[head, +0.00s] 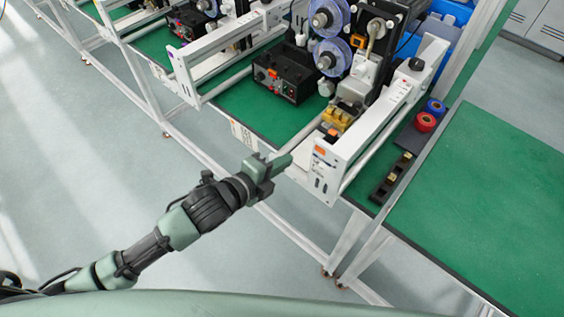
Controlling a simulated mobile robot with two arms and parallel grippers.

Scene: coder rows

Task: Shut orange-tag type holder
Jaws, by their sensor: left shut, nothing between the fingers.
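The coder with an orange tag (320,149) on the white end plate of its frame stands at the front edge of the green bench. A brass-yellow block (338,117), which looks like its type holder, sits inside the frame behind that plate. A smaller orange patch shows just below the block. I cannot tell at this size whether the holder is open or shut. My left gripper (285,161) is shut and empty, in front of the bench edge and left of the tagged end plate, apart from the holder. My right gripper is not in view.
A black control box (287,76) stands left of the coder, with blue film reels (328,55) behind. Red and blue rolls (426,121) and a black slotted strip (391,178) lie to the right. The right green bench (490,200) is clear. Another coder stands at upper left.

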